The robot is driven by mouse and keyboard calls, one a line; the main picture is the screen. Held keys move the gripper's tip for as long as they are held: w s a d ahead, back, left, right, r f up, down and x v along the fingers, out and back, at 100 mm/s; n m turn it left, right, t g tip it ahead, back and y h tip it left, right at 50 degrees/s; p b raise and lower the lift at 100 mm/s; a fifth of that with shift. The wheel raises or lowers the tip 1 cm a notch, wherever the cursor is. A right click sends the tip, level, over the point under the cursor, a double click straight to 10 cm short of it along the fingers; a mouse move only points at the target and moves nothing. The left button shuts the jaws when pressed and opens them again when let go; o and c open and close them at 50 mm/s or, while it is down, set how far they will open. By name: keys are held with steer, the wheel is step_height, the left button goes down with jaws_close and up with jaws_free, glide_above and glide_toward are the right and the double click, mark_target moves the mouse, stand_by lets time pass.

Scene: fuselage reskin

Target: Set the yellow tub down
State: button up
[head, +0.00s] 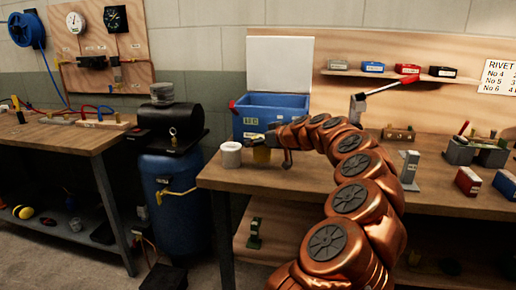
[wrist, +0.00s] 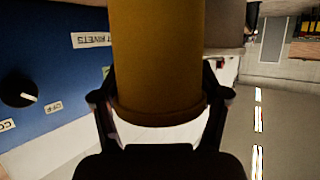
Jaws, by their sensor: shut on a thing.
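The yellow tub (wrist: 157,60) fills the middle of the wrist view, with a darker rim towards my gripper. My gripper (wrist: 160,98) is shut on it, one finger on each side. In the head view the yellow tub (head: 262,155) is small and partly hidden by my gripper (head: 268,143). It is at the left part of the wooden workbench (head: 235,177), just right of a white tub (head: 231,154) and in front of the blue bin. I cannot tell whether its base touches the bench top.
The blue bin (head: 262,108) with a raised white lid stands behind my gripper. A blue compressor tank (head: 172,200) stands left of the bench. A grey stand (head: 409,170) and a red box (head: 467,180) are on the right. Bare bench top lies in front of the tubs.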

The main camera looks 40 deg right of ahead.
steer(key=shift+f, duration=1.35)
steer(key=shift+f, duration=0.15)
steer(key=o, duration=1.3)
